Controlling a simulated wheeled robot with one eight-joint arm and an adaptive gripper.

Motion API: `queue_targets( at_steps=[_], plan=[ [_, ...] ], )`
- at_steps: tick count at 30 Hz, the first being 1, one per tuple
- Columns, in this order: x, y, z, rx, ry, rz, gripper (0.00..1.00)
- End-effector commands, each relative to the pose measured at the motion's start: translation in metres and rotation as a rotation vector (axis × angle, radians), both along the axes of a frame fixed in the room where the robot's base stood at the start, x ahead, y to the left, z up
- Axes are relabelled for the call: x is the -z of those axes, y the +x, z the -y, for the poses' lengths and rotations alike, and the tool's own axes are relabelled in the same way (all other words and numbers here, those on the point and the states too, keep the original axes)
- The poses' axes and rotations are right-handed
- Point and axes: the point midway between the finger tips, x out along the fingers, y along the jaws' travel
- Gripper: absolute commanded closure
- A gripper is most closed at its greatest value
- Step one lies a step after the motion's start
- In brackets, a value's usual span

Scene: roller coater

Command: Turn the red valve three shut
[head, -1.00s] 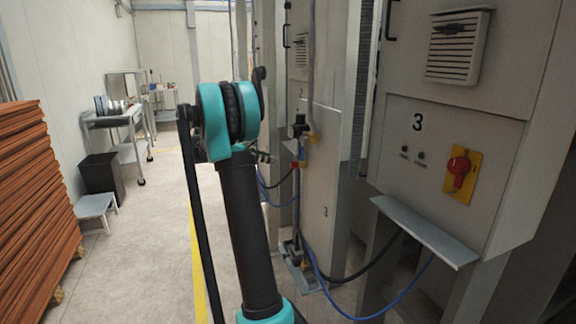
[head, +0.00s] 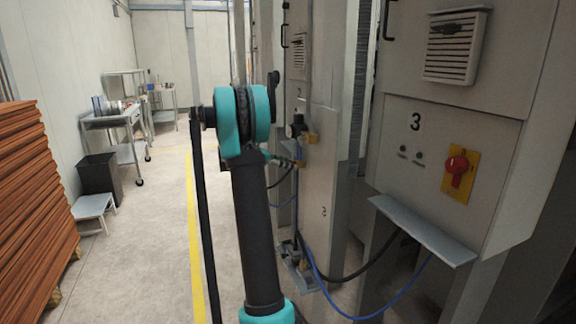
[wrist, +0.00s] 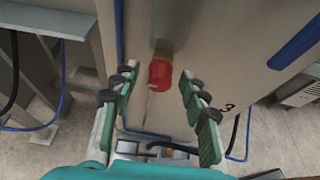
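The red valve handle (wrist: 160,74) shows in the wrist view, with a brass-coloured part (wrist: 163,52) just beyond it, in front of a grey panel. My gripper (wrist: 159,82) is open, with one finger on each side of the red handle. Gaps show between the handle and both fingers, so it is not gripped. In the head view, my arm covers much of the gripper, and I cannot make out the red handle. A brass fitting (head: 309,138) shows on the pipe there.
A blue hose (head: 345,312) hangs low.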

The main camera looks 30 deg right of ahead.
Motion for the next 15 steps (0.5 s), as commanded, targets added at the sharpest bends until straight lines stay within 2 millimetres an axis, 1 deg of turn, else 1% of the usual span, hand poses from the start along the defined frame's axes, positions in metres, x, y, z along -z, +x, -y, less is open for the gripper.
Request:
queue_targets(
  at_steps=[1,10,11,15],
  plan=[
    [-0.0001,0.0000,-0.0002,0.000,0.000,0.000,0.61],
    [-0.0002,0.0000,-0.0004,0.000,0.000,0.000,0.98],
    [-0.0002,0.0000,-0.0004,0.000,0.000,0.000,1.00],
    [-0.0002,-0.0005,-0.0005,0.000,-0.004,0.016,1.00]
  ],
)
